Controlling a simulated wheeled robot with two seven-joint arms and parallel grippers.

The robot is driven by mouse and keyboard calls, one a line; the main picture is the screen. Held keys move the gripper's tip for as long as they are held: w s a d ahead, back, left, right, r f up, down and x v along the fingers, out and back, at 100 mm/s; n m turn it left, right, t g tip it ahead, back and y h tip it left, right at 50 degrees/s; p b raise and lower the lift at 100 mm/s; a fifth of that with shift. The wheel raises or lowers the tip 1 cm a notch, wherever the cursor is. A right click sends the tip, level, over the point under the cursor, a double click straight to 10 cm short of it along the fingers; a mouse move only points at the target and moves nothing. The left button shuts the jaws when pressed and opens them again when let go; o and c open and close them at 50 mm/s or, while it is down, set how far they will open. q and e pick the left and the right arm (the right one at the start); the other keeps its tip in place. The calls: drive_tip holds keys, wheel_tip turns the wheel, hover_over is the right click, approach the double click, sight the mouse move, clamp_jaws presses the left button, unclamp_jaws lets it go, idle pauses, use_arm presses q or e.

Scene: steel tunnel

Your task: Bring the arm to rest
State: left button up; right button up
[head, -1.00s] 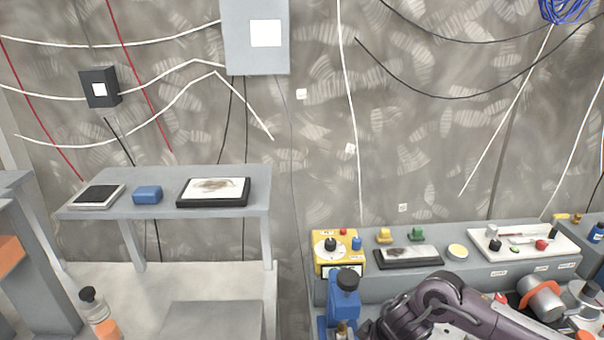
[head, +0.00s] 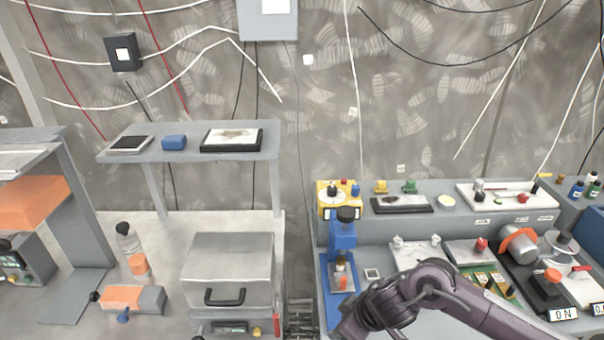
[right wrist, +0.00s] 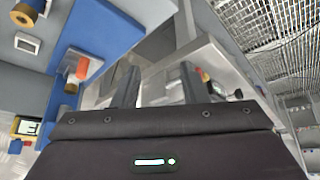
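My right arm (head: 430,285) comes in from the lower right in the head view and bends over the front of the right-hand bench. Its gripper is below the picture's edge there. In the right wrist view my right gripper (right wrist: 158,84) shows two dark fingers set apart. Nothing is visible held between them; a pale bench surface shows behind the gap. My left arm and left gripper are not in view.
A blue press-like stand (head: 342,250) is close to the left of my right arm; a blue fixture (right wrist: 98,45) shows in the wrist view. Green boards (head: 485,282) and a grey motor (head: 518,243) lie right. A steel box (head: 232,262) stands on the left bench.

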drive_tip(key=s+a+r+m+t+y, duration=0.1)
drive_tip(key=s+a+r+t, duration=0.1)
drive_tip(key=a+r, duration=0.15)
drive_tip(key=s+a+r+m+t, duration=0.1)
drive_tip(key=s+a+r+t, duration=0.15)
drive_tip(key=a, duration=0.25)
drive_tip(key=s+d+f+m+g+h, duration=0.25)
drive_tip(key=s+d, duration=0.35)
drive_tip(key=d, duration=0.3)
drive_tip(key=s+d+f+m+g+h, duration=0.1)
drive_tip(key=s+d+m+g+h, duration=0.2)
drive_tip(key=s+d, duration=0.55)
wheel_tip(320, 180, down, 33)
drive_tip(key=s+d, duration=0.2)
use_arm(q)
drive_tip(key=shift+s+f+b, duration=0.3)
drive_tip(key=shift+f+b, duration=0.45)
use_arm(e)
drive_tip(key=s+d+f+g, duration=0.1)
drive_tip(key=s+d+f, duration=0.2)
drive_tip(key=s+f, duration=1.3)
drive_tip(key=shift+s+f+g, duration=0.15)
drive_tip(key=shift+s+g, duration=0.25)
drive_tip(key=shift+s, duration=0.7)
